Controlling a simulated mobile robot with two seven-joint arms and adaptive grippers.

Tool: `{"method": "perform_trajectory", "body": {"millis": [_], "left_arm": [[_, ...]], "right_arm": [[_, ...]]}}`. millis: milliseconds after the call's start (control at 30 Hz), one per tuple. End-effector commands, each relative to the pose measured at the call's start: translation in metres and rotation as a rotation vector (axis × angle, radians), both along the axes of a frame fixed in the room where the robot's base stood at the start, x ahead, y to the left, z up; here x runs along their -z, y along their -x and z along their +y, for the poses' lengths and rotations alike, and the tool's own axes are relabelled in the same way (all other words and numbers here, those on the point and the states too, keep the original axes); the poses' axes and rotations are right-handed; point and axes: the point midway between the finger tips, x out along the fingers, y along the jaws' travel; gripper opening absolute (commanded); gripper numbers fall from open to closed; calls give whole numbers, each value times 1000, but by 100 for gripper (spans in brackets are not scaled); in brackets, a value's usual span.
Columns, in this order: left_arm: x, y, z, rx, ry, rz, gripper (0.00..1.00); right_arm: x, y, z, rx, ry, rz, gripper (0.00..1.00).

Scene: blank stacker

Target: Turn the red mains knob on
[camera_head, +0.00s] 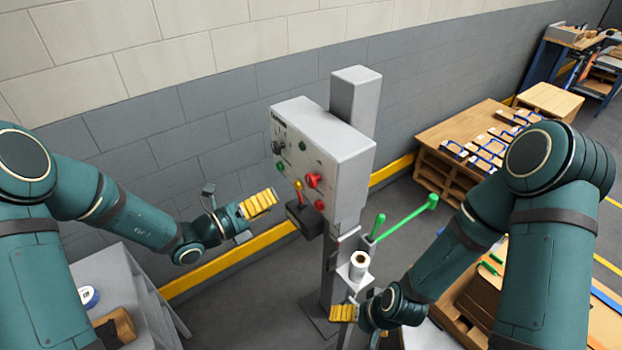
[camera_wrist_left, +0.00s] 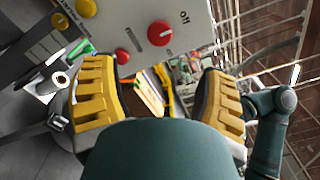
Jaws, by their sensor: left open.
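The red mains knob (camera_head: 313,180) is on the front of a grey control box (camera_head: 338,150) on a post. In the left wrist view the knob (camera_wrist_left: 160,32) is a large red disc with a pale mark, near a printed ON label; I cannot tell its exact setting. A smaller red button (camera_head: 320,204) sits below it. My left gripper (camera_head: 259,203), with yellow fingers, is in front of the box, left of the knob and apart from it. In the left wrist view its fingers (camera_wrist_left: 160,95) are spread and empty. My right gripper (camera_head: 343,312) is low, near the post's foot.
Green-handled levers (camera_head: 405,217) and a white roll (camera_head: 359,262) are on the stand.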

Motion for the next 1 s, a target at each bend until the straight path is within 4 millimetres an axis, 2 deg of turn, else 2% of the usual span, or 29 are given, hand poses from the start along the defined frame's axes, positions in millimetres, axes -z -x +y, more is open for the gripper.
{"method": "perform_trajectory", "body": {"millis": [200,500,700,1000], "left_arm": [[-1,-23,-37,8,-1,-2,72],[0,-55,-80,7,-4,-1,72],[0,-67,-95,6,-4,-2,72],[1,-70,-98,4,-4,-1,72]], "right_arm": [[-3,0,0,-1,0,0,100],[-7,-1,0,-2,-1,-1,100],[-8,-1,0,-2,-1,-1,100],[-8,-1,0,-2,-1,-1,100]]}}
